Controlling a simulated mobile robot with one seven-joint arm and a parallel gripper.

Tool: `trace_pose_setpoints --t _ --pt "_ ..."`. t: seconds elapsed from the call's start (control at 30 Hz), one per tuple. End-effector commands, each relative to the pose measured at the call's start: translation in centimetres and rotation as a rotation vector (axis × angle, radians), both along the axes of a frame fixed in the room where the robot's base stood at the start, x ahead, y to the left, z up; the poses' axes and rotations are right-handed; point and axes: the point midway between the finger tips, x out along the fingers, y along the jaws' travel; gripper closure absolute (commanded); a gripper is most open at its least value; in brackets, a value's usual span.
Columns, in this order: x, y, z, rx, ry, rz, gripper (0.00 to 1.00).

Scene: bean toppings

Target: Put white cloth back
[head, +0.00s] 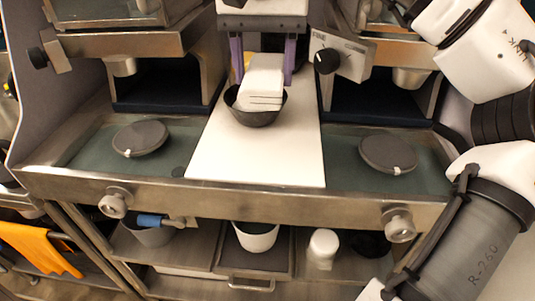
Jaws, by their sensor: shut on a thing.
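The white cloth (262,78) is a folded white block with thin dark lines near its lower edge. It is at the upper middle of the head view, over a small dark bowl (256,117), its lower part overlapping the bowl's mouth. I cannot tell whether it touches the bowl. My gripper (263,72) comes down from the top edge, with purple fingers on both sides of the cloth, and is shut on it. The exact contact is partly hidden. A bit of something yellow shows behind the cloth's left edge.
The bowl stands on a white board (255,155) between two sunken trays, each with a round dark lid (140,138) (388,154). Metal machines with knobs flank it. A white cup (256,236) and a white jar (322,248) stand below. An orange cloth (40,246) hangs lower left.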

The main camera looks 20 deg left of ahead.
Motion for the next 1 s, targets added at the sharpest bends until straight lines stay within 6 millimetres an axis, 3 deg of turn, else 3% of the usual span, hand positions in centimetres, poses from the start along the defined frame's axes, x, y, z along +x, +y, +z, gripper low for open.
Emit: trace_pose_setpoints --t 0.1,0.43,0.77,1.0 --pt "0.0 0.0 -3.4 0.003 0.005 0.005 0.64" --pt "0.0 0.0 -10.8 0.002 0.004 0.002 0.64" --pt "0.0 0.0 -13.8 0.001 0.0 0.0 0.64" --pt "0.0 -0.1 -17.1 0.002 0.001 0.0 0.64"
